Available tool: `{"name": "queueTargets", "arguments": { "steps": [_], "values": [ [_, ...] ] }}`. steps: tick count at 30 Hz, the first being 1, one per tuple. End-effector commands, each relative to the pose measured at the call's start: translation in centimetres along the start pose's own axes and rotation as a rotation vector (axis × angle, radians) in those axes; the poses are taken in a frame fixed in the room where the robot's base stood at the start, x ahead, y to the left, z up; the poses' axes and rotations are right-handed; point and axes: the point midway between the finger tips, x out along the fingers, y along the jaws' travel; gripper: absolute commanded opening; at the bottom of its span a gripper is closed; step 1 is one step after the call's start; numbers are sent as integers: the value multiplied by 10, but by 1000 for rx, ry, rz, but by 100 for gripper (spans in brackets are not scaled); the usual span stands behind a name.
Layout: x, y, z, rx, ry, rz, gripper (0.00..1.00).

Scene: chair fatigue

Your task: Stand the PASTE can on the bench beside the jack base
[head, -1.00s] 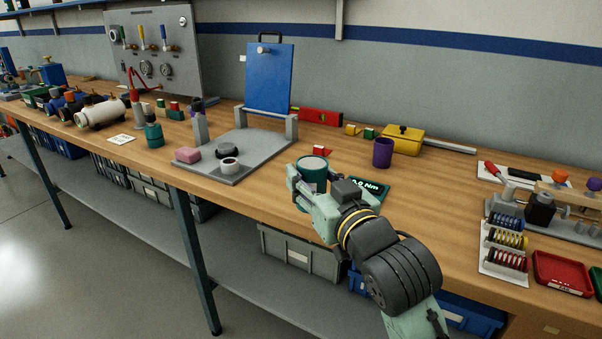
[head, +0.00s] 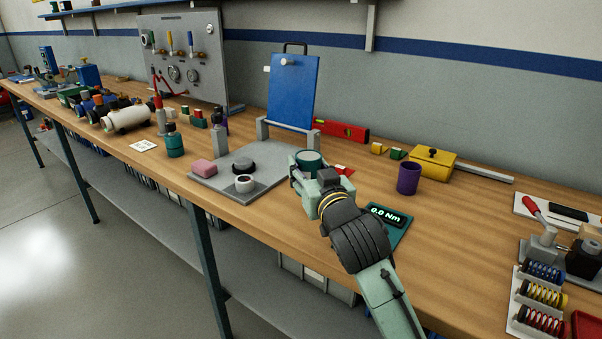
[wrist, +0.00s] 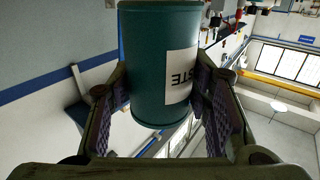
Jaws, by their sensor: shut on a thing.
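My gripper (head: 306,172) is shut on the teal PASTE can (head: 309,158). It holds the can over the bench, just right of the grey base plate in the head view. In the wrist view the can (wrist: 150,65) sits between both finger pads, its white label partly showing "STE". I cannot tell for certain that this is the jack base.
A purple cup (head: 409,178) and a torque display (head: 387,218) stand right.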

Motion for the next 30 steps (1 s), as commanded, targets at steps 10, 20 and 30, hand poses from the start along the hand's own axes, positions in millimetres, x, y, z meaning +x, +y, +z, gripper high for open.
{"name": "queueTargets", "arguments": {
  "steps": [10, 20, 30],
  "values": [
    [34, -8, 9, -2, 2, 1, 3],
    [33, -8, 38, -1, 3, 0, 3],
    [33, -8, 45, -1, 2, 0, 3]
  ]
}}
